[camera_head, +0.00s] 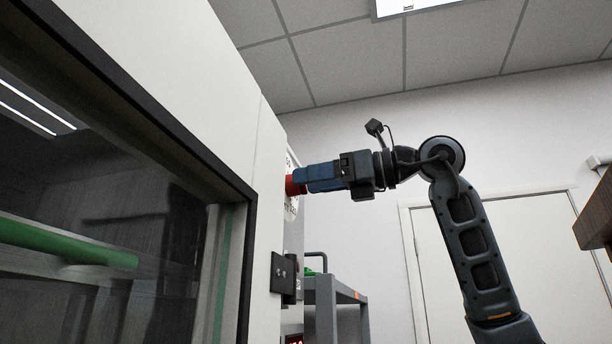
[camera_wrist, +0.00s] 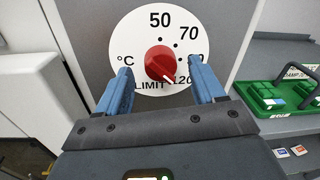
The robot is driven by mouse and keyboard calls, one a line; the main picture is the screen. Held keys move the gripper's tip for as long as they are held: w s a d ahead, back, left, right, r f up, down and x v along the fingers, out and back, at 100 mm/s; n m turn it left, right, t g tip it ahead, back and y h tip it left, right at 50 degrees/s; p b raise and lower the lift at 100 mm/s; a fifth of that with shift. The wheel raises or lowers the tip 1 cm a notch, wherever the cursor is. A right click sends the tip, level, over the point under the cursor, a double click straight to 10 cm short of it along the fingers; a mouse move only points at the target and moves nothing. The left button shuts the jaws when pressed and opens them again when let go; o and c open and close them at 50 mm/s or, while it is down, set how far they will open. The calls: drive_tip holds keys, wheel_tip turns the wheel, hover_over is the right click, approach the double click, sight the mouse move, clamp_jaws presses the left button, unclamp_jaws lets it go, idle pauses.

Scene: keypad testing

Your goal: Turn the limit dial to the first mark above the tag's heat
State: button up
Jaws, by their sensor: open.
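The limit dial is a white round plate (camera_wrist: 125,45) with a red knob (camera_wrist: 162,58) at its centre. It reads 50, 70, a partly hidden number, 120, °C and LIMIT. My gripper (camera_wrist: 160,80) is open, with one blue finger on each side of the knob. In the head view my gripper (camera_head: 306,179) is level with the red knob (camera_head: 292,186); I cannot tell whether the fingers touch it. The right finger covers part of a number. No tag with a readable heat shows.
A green tray (camera_wrist: 262,106) stands on a grey shelf at the right, with small cards (camera_wrist: 281,153) in front. A white cabinet with a dark glass window (camera_head: 90,190) fills the left of the head view. A black latch (camera_head: 283,272) juts from it below my gripper.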

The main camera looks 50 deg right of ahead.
drive_tip(key=shift+x, duration=0.95)
drive_tip(key=shift+c, duration=0.2)
drive_tip(key=c, duration=1)
